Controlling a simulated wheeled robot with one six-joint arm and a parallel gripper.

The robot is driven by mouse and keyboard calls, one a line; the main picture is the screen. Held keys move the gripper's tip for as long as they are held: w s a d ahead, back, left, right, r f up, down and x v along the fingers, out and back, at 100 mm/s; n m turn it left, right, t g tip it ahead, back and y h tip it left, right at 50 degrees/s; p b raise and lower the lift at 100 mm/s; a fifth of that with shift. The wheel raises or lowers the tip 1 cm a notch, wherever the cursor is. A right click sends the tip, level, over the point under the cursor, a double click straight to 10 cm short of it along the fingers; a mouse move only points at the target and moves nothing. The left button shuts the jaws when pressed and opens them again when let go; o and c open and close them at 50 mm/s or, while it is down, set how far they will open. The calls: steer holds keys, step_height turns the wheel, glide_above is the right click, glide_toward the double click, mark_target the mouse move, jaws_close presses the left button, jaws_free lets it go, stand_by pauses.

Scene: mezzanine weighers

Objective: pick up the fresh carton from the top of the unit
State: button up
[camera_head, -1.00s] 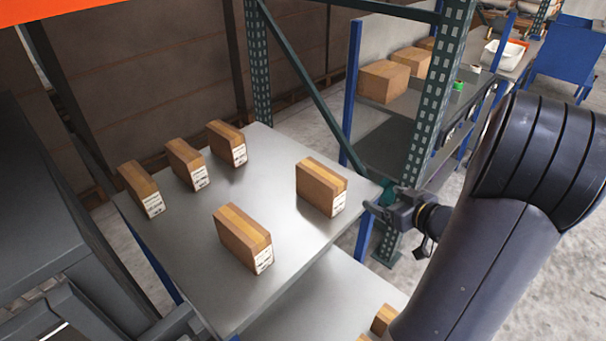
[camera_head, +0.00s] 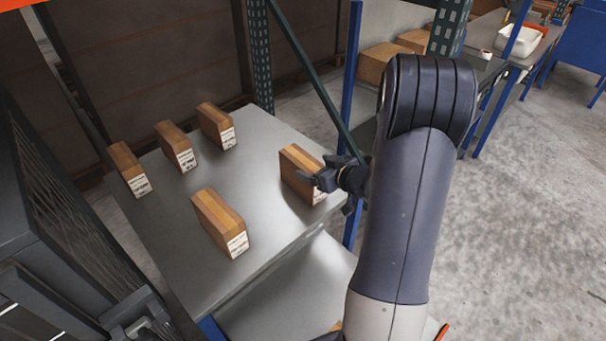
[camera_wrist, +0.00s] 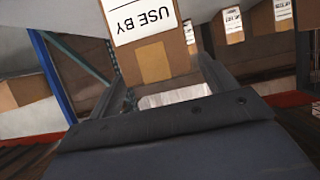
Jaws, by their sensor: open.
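Several brown cartons with white end labels stand upright on the grey top of the unit (camera_head: 262,158). The closest one to my gripper (camera_head: 318,182) is the right-hand carton (camera_head: 296,165). My gripper is open at this carton's labelled end and hides part of it in the head view. In the wrist view, the end of a carton (camera_wrist: 158,58) with a "USE BY" label shows upside down between the open fingers. Contact cannot be told. Which carton is the fresh one cannot be read from the labels.
Other cartons stand at the front (camera_head: 218,222) and along the back left (camera_head: 175,146). A green upright (camera_head: 259,55) and a slanting brace (camera_head: 305,75) rise behind the unit's top. A lower grey surface (camera_head: 310,280) lies at the front. Open floor lies right.

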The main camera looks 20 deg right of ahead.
mark_target(311, 165)
steer(key=x, duration=0.3)
steer(key=shift+w+a+f, duration=0.1)
steer(key=shift+w+a, duration=0.1)
jaws_close()
stand_by(0.8)
